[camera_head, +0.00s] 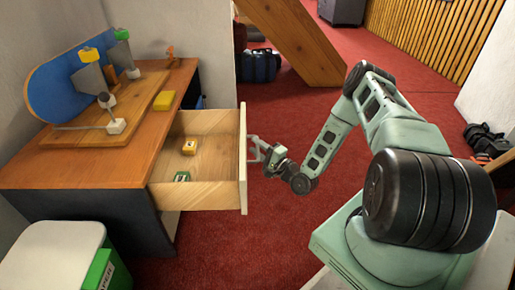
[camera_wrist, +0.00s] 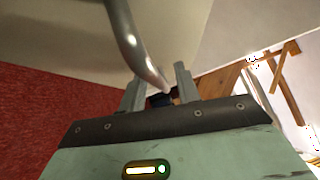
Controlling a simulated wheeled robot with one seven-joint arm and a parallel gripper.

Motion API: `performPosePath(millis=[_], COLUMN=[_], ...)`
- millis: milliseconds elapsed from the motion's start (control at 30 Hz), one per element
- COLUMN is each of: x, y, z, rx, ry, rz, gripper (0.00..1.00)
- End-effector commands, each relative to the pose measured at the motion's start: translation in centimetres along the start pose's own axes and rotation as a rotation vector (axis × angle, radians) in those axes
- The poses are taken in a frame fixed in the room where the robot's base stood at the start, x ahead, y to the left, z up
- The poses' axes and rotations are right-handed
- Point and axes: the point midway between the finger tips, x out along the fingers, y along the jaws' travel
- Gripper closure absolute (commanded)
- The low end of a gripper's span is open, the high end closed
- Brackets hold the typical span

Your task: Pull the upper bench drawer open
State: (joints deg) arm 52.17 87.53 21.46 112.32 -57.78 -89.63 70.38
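The upper bench drawer (camera_head: 204,194) is pulled well out of the wooden bench (camera_head: 100,160), its inside showing. Its pale front panel (camera_head: 243,165) faces right and carries a metal bar handle, which shows in the wrist view (camera_wrist: 132,40) as a curved grey bar. My gripper (camera_head: 262,152) is at the handle, just right of the front panel. In the wrist view its two fingers (camera_wrist: 160,88) stand apart, with the bar's end between them and gaps visible at its sides. Whether either finger touches the bar is hard to tell.
A yellow item (camera_head: 189,147) and a green item (camera_head: 182,177) lie in the drawer. A board with a blue panel (camera_head: 62,88) and a yellow block (camera_head: 164,100) are on the bench. A white-lidded bin (camera_head: 52,255) stands in front.

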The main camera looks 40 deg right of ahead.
Motion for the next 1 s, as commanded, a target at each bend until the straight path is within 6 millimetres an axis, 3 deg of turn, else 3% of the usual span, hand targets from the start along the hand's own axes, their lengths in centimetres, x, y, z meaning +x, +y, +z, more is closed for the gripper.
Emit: performPosePath(millis=[267, 800, 1000], x=[-1.6, -13.5, -16.4], y=[-0.2, -0.2, -0.1], z=[0.0, 0.0, 0.0], rx=[0.0, 0.001, 0.001], ry=[0.002, 0.003, 0.001], rz=[0.002, 0.002, 0.001], gripper=[0.68, 0.68, 0.68])
